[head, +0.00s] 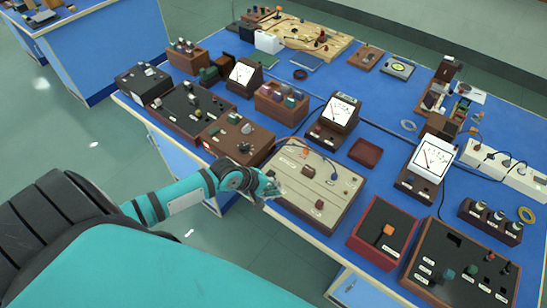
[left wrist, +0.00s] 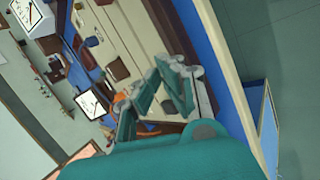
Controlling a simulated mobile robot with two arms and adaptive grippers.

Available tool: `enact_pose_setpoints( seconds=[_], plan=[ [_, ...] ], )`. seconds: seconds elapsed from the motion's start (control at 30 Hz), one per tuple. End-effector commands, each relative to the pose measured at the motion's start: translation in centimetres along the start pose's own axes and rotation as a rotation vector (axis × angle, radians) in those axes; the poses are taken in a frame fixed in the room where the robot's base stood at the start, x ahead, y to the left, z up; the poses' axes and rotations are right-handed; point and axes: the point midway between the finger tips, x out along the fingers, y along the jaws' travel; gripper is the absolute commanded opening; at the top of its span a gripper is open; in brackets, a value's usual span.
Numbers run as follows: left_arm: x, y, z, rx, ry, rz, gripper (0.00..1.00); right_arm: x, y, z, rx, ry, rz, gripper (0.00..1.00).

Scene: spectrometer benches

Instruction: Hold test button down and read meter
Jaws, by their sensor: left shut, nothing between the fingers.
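My left gripper (head: 272,188) is shut and empty at the near left edge of a beige panel board (head: 325,208) in a wooden frame. The board carries an orange part (head: 306,153) and small brown blocks. In the left wrist view the shut fingers (left wrist: 165,72) show in front of the board (left wrist: 130,25); contact cannot be told. An analog meter (head: 341,110) stands behind the board, and another meter (head: 433,158) stands to its right. A brown box (head: 370,256) with an orange knob (head: 388,230) stands at right. Which part is the test button cannot be read. My right gripper is out of view.
The blue bench (head: 295,222) is crowded with boxes. A brown box (head: 240,150) is just left of the board, and a dark panel box (head: 450,285) is at the near right. An empty brown tray (head: 366,152) lies behind the board. Cables run between devices.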

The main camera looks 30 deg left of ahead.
Motion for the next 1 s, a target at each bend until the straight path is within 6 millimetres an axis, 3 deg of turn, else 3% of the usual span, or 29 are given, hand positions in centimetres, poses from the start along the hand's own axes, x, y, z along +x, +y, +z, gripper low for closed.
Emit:
enact_pose_setpoints(
  seconds=[0.1,0.37,0.53,1.0],
  plan=[
    [-2.2,3.7,-2.6,-0.228,-0.009,0.053,0.0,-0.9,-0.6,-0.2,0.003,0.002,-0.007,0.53],
    [-5.2,8.2,-5.7,-0.594,-0.048,0.12,0.0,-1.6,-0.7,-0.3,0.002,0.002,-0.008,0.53],
    [-5.7,8.9,-6.2,-0.665,-0.058,0.13,0.0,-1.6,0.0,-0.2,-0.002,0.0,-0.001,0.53],
    [-5.3,8.5,-6.3,-0.664,-0.057,0.131,0.0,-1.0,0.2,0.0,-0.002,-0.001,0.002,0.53]
  ],
)
